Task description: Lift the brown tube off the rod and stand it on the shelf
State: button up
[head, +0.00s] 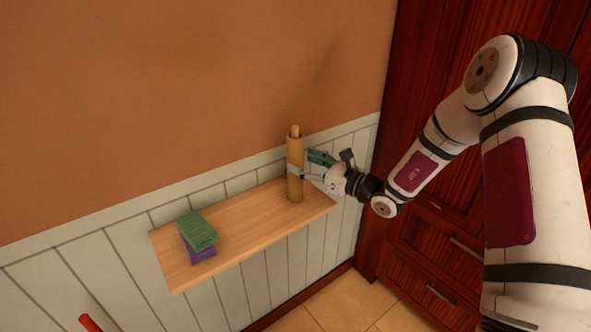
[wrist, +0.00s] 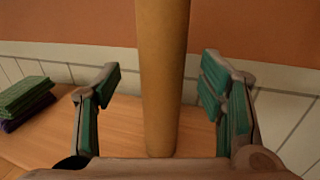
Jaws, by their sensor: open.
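The brown tube (head: 295,170) stands upright near the right end of the wooden shelf (head: 240,222). The tip of the rod (head: 295,130) shows above the tube's top; the rest of the rod is hidden inside it. My gripper (head: 306,165) is at the tube's right side in the head view. In the wrist view the tube (wrist: 162,80) stands between the two green-padded fingers of my gripper (wrist: 160,95), with a gap on each side. The tube's foot is near the shelf surface (wrist: 115,130).
A wall stands behind, and dark red cabinets (head: 425,220) stand to the right. A red object (head: 90,323) shows at the lower left.

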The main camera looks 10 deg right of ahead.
jog(key=shift+x, duration=1.9)
jog(key=shift+d+f, duration=0.1)
jog(key=c, duration=0.9)
notch_tip(320, 180, up, 28)
jog(key=shift+b, duration=0.5)
jog(key=shift+f, duration=0.1)
jog(key=shift+f, duration=0.65)
